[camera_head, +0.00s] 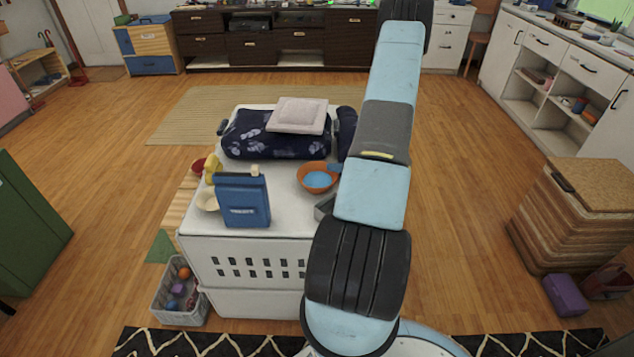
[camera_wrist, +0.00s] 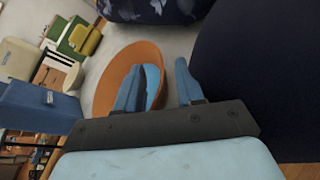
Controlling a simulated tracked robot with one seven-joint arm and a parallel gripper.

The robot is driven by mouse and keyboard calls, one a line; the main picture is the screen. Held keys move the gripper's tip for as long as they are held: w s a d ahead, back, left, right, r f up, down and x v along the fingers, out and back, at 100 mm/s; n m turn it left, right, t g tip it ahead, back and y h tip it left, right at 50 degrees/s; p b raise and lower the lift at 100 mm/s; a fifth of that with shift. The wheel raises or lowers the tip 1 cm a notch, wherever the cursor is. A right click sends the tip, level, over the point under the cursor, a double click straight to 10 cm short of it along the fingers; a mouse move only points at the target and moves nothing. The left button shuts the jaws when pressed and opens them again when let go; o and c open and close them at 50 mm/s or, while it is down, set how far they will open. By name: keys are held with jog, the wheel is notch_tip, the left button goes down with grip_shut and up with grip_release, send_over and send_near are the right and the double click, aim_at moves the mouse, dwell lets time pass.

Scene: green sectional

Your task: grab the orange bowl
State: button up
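The orange bowl (camera_head: 304,182) stands upright on the white crate top (camera_head: 285,205), with a blue inside or something blue in it. It also shows in the wrist view (camera_wrist: 108,80), left of centre. My gripper (camera_wrist: 159,66) is open, with its two blue fingers apart. In the wrist view the left finger overlaps the bowl's inside and the right finger is outside its right rim. I cannot tell whether either finger touches it. In the head view my arm hides most of the gripper.
A dark patterned cushion (camera_head: 260,142) with a pale pad (camera_head: 298,115) lies behind the bowl. A blue treats bag (camera_head: 242,200), a cream cup (camera_head: 207,199) and a yellow item (camera_head: 212,168) stand to its left. A grey container lies partly behind my arm.

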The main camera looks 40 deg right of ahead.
jog(key=shift+x, duration=1.1)
jog(key=shift+c, duration=0.2)
grip_shut()
